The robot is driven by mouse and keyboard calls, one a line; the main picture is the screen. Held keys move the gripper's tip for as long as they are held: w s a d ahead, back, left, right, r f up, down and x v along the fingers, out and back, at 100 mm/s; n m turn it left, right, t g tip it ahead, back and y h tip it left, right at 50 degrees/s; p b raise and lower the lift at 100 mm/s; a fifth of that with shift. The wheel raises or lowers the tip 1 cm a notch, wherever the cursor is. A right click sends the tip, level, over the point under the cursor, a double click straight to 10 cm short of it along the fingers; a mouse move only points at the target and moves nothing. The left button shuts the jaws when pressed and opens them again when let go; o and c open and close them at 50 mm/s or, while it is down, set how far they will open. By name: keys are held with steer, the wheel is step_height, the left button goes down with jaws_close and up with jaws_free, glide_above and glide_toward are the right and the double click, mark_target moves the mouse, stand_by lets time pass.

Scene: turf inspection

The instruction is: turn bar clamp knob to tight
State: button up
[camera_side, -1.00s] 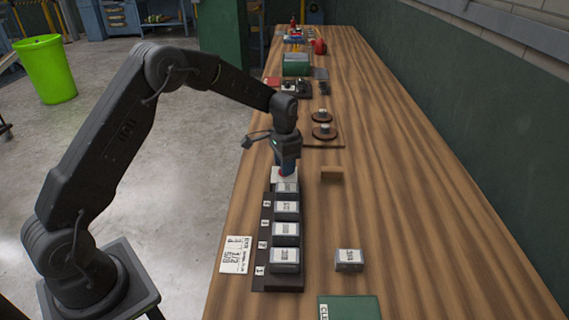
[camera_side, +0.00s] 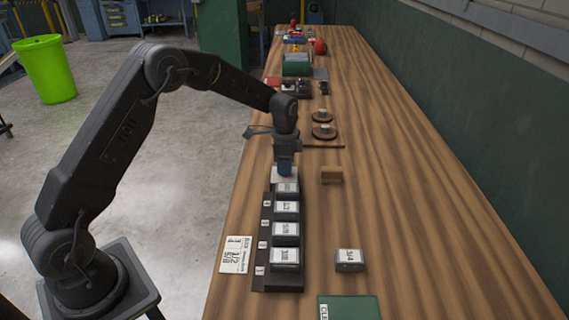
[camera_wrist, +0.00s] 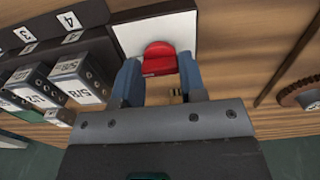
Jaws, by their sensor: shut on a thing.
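A red knob (camera_wrist: 160,58) stands on a white plate (camera_wrist: 126,38) at the top middle of the wrist view. My gripper (camera_wrist: 159,76) has its two blue fingers on either side of the knob and is shut on it. In the side view my gripper (camera_side: 285,167) points straight down over the white plate, at the far end of the dark rack. The knob is hidden there. No bar or clamp body can be made out, and I see no mark showing how tight the knob is.
A dark rack (camera_side: 258,284) holds several labelled grey blocks close to my gripper. A small brown block (camera_side: 331,175) and a loose grey block (camera_side: 349,260) lie to the right. The table's right side is clear.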

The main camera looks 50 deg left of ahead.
steer(key=o, duration=0.9)
steer(key=shift+o, duration=0.2)
step_height(320, 180, up, 14)
